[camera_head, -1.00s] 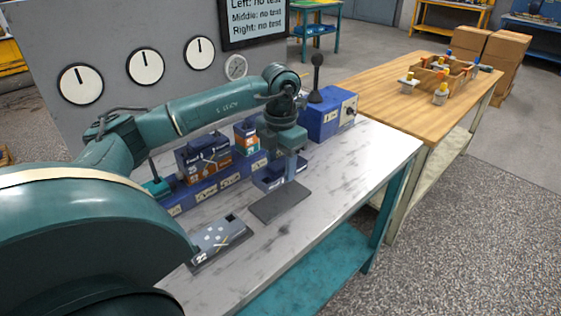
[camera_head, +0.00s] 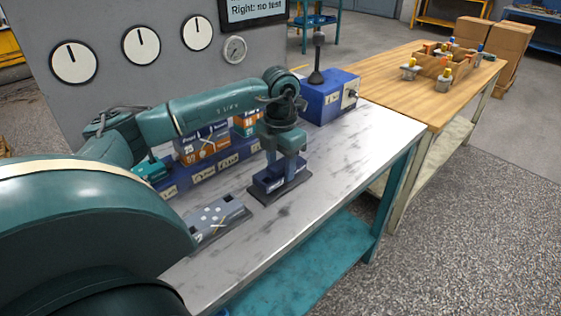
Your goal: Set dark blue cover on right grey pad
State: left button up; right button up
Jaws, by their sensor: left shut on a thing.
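The dark blue cover (camera_head: 268,184) is a small block with a lighter patch on its side. My left gripper (camera_head: 286,170) comes down from above and is shut on it. The cover is over the right grey pad (camera_head: 260,196), a thin dark plate on the metal bench; the pad's front edges show around it. I cannot tell whether the cover touches the pad or hangs just above it. The gripper hides part of the cover. My right gripper is not in view.
A light grey part (camera_head: 213,219) with holes sits on the bench at the left. Behind are labelled boxes (camera_head: 203,143) on a blue rack (camera_head: 208,174) and a blue lever box (camera_head: 328,98). The bench's right side (camera_head: 370,135) is clear.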

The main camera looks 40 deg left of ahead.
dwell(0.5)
pick_arm(q)
jog(key=shift+f, duration=0.3)
jog(key=shift+f+b, duration=0.35)
jog(key=shift+b, duration=0.05)
jog(key=o, duration=1.3)
jog(key=shift+o, duration=0.8)
